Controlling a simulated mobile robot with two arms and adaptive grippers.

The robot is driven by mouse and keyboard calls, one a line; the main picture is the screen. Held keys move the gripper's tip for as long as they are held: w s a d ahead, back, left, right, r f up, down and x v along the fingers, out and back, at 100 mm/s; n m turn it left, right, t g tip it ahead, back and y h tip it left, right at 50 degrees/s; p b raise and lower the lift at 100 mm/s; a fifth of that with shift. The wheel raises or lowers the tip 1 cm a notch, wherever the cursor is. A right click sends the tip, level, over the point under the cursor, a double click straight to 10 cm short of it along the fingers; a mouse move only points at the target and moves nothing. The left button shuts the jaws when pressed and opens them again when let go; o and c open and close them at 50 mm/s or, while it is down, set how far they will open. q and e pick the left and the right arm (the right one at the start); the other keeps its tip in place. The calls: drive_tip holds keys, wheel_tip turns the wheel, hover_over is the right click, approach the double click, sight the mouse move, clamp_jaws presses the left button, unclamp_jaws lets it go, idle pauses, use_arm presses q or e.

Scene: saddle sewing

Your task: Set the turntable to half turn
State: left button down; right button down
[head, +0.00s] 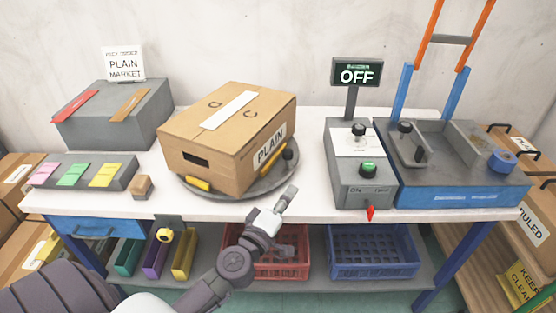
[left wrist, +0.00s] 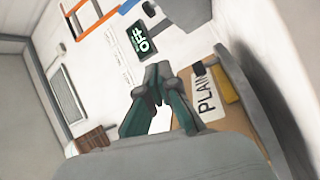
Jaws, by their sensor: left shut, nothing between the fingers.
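A cardboard box (head: 215,145) labelled PLAIN sits on the round grey turntable (head: 260,188) in the middle of the table. Yellow blocks on the turntable stand against the box's sides. A dark knob (head: 288,153) shows at the turntable's right edge. My left gripper (head: 291,190) is shut and empty, in front of the turntable's right edge in the picture; whether it touches cannot be told. In the left wrist view the shut fingers (left wrist: 157,75) show, with the box (left wrist: 205,128) to their right. My right gripper is in neither view.
A control box (head: 360,190) with a black knob and a green knob stands to the right, below a screen (head: 357,72) reading OFF. A blue-grey machine (head: 460,195) is further right. Colour cards, a small wooden block (head: 142,186) and a grey sloped box (head: 115,120) are at left.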

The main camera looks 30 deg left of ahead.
use_arm(q)
drive_tip(key=a+n+y, duration=0.1)
drive_tip(key=a+n, duration=0.1)
drive_tip(key=w+a+n+g+y, duration=0.1)
drive_tip(key=a+n+y, duration=0.1)
drive_tip(key=a, duration=0.1)
drive_tip(key=a+n+g+y, duration=0.1)
drive_tip(key=a+n+y, duration=0.1)
drive_tip(key=n, duration=0.1)
drive_tip(key=shift+w+a+f, duration=0.2)
drive_tip(key=shift+w+f, duration=0.15)
drive_tip(key=shift+f, duration=0.05)
hover_over(278, 173)
drive_tip(key=shift+s, duration=0.15)
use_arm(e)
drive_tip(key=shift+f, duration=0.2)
use_arm(q)
drive_tip(key=shift+y, duration=0.3)
